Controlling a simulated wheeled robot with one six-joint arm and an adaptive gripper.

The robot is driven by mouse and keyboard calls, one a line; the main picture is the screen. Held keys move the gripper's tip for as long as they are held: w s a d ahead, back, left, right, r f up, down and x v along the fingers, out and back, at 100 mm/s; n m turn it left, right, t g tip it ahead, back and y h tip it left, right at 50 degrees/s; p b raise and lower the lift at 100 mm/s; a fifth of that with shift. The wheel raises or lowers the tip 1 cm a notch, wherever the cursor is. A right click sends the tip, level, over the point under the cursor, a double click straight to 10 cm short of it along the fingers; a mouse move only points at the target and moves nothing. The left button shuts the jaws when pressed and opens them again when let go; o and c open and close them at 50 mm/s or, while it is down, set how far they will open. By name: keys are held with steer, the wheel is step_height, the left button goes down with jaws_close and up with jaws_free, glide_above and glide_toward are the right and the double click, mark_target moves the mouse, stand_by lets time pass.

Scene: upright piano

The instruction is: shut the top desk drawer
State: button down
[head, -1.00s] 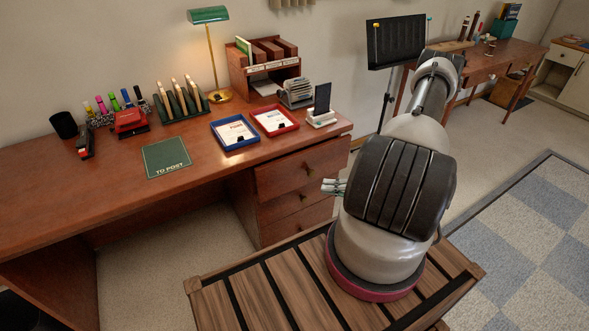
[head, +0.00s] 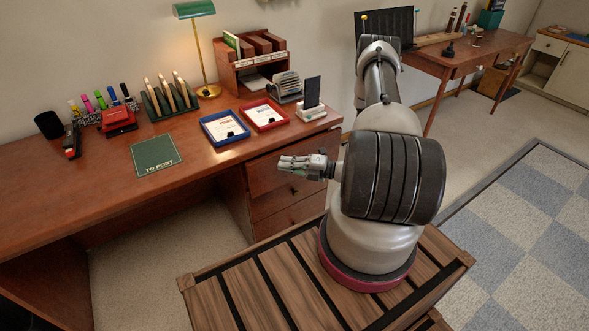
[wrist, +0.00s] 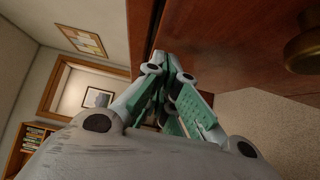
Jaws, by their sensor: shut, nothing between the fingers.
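The desk (head: 95,192) has a stack of wooden drawers at its right end. The top desk drawer (head: 262,178) has a reddish-brown front just under the desktop; my gripper and arm hide part of it. I cannot tell how far out it stands. My gripper (head: 284,164) is shut and empty, in front of the top drawer in the head view, its fingers pointing left. In the wrist view, the closed green-grey fingertips (wrist: 167,62) are close to a wooden front (wrist: 240,40) with a brass knob (wrist: 303,46). I cannot tell whether they touch it.
Lower drawers (head: 288,218) are below. A blue tray (head: 224,128), a red tray (head: 263,115) and a phone on a stand (head: 312,95) are on the desktop near the drawers. Open carpet (head: 165,240) lies under the desk. A second table (head: 470,55) stands behind at right.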

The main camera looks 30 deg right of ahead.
steer(key=shift+w, duration=0.3)
steer(key=w, duration=0.5)
steer(key=shift+w, duration=0.1)
steer(key=shift+r, duration=0.1)
steer(key=s, duration=0.3)
steer(key=s+d, duration=0.1)
steer(key=s, duration=0.1)
glide_toward(278, 154)
steer(key=s, duration=0.1)
steer(key=s+f, duration=0.1)
steer(key=s, duration=0.1)
steer(key=shift+s+d+f, duration=0.15)
steer(key=shift+d+f, duration=0.1)
steer(key=shift+d, duration=0.15)
